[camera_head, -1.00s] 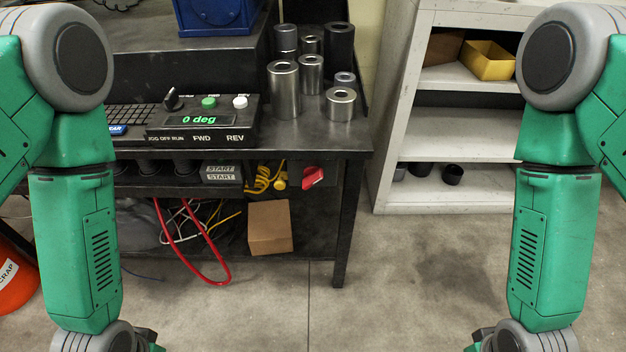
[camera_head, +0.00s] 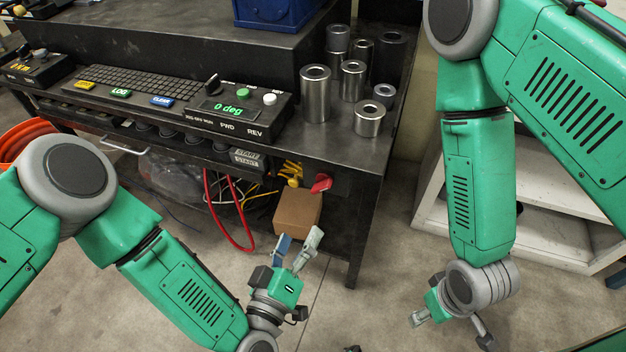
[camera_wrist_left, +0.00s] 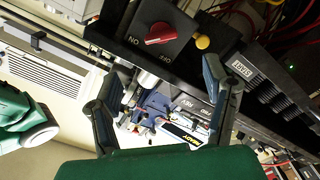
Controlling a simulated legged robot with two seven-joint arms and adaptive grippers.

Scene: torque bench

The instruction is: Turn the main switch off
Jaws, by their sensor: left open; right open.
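The main switch appears to be the red rotary knob (camera_head: 321,183) on a dark plate under the front edge of the bench, near its right leg. My right gripper (camera_head: 450,328) is open and empty over the floor at right.
The bench (camera_head: 320,140) carries a control panel (camera_head: 235,105) reading 0 deg and several metal cylinders (camera_head: 315,95). A pale shelf (camera_head: 540,235) stands at right.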

